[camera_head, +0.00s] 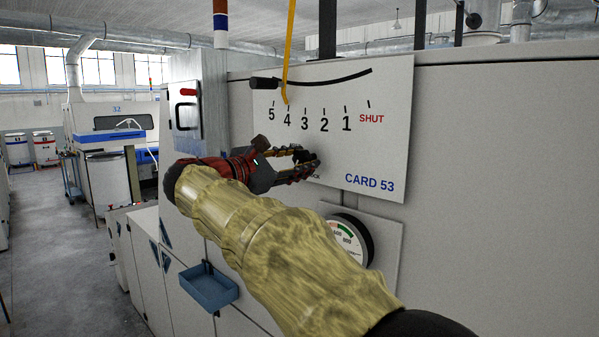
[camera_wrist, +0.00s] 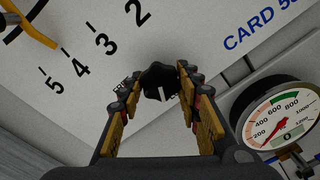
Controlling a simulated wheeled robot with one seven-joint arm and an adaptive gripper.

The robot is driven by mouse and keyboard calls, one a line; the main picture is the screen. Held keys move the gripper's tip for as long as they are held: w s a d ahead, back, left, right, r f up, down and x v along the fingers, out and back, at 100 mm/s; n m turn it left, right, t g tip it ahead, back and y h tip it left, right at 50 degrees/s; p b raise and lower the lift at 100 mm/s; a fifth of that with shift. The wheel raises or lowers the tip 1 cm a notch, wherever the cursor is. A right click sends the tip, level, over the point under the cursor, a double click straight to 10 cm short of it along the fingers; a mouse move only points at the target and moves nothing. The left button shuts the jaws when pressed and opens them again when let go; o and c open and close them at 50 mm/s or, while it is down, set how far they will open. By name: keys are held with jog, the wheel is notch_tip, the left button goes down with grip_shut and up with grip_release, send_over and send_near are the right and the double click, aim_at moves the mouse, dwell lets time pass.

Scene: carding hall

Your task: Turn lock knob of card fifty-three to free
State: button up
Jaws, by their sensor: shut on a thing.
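The black lock knob (camera_head: 305,157) is on the white CARD 53 panel (camera_head: 390,120), below the scale marked 5 to 1 and SHUT. In the wrist view, the knob (camera_wrist: 157,78) sits between the two fingers of my gripper (camera_wrist: 157,88), which is shut on it. A white line on the knob points toward the bottom of the wrist view. My gripper (camera_head: 298,164) reaches the panel from the left in the head view.
A yellow pointer (camera_head: 289,60) hangs over the scale near 4. A blue tray (camera_head: 208,290) juts out lower left. An aisle (camera_head: 50,240) lies open at left.

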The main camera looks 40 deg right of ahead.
jog(key=m+b, duration=0.4)
jog(key=shift+f+m, duration=0.2)
jog(key=shift+m, duration=0.1)
jog(key=m+b, duration=0.4)
jog(key=shift+m, duration=0.3)
jog(key=m+b, duration=0.4)
jog(key=m, duration=0.1)
jog(key=shift+r+m+b, duration=0.1)
jog(key=shift+m+b, duration=1.15)
jog(key=shift+m, duration=0.75)
jog(key=o, duration=1.2)
jog(key=shift+r, duration=0.15)
jog(key=shift+c, duration=0.2)
jog(key=shift+a, duration=0.1)
